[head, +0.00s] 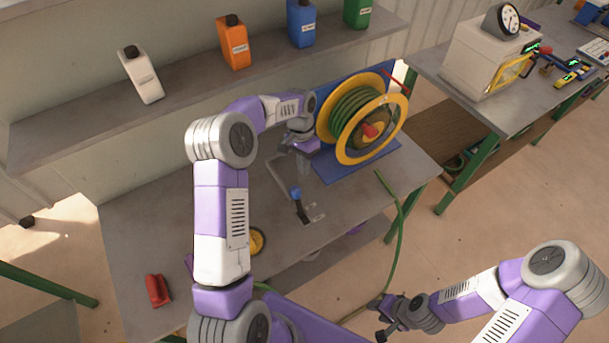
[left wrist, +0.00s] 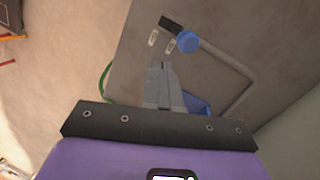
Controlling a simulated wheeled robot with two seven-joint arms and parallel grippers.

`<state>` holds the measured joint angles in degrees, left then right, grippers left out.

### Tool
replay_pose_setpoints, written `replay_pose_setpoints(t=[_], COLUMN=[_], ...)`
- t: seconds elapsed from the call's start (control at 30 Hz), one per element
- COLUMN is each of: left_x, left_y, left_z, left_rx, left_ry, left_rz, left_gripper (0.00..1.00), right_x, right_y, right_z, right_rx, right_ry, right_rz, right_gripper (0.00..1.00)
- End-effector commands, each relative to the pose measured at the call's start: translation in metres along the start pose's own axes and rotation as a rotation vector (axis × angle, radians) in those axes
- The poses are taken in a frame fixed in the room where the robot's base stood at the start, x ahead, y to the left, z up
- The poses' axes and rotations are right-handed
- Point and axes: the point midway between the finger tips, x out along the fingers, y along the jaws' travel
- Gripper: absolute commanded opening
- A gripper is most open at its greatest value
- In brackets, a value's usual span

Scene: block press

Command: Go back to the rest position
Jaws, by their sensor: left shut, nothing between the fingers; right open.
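My left gripper (head: 304,168) is shut and empty, pointing down over the workbench (head: 345,200) in front of the hose reel. In the left wrist view its closed fingers (left wrist: 160,72) are just beside a lever's blue knob (left wrist: 188,42), with a visible gap in the picture. The lever (left wrist: 225,58) is a bent grey bar, and its blue knob also shows in the head view (head: 296,191). My right gripper (head: 381,319) is open and empty, low at the bottom of the head view, beyond the bench's front edge. Its height is unclear.
A yellow-rimmed reel (head: 346,156) with green hose stands on a blue board. The hose (head: 399,225) hangs over the bench edge. A red object (head: 157,290) lies front left. A shelf (head: 185,80) with bottles runs behind. A second bench (head: 515,105) stands right.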

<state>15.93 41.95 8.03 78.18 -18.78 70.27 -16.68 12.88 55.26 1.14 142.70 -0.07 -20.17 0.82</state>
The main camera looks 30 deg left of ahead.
Motion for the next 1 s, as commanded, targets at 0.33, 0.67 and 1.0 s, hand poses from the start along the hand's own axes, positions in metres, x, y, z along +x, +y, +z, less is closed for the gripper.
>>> replay_pose_setpoints(t=[0.33, 0.67, 1.0], left_x=[-0.005, -0.001, 0.167], left_y=[0.000, 0.001, 0.060], left_z=[0.000, 0.000, -0.001], left_rx=[0.000, 0.000, -0.071], left_ry=[-0.001, 0.000, 0.089], left_rz=[0.001, 0.003, 0.115], left_gripper=[0.00, 0.00, 0.00], right_x=[0.000, 0.001, 0.039], right_y=[0.000, 0.001, 0.015], right_z=[0.000, 0.000, -0.002], right_rx=[0.000, 0.000, 0.000], right_ry=[0.000, 0.000, 0.000], right_rz=[0.000, 0.000, 0.000], right_gripper=[0.43, 0.43, 0.43])
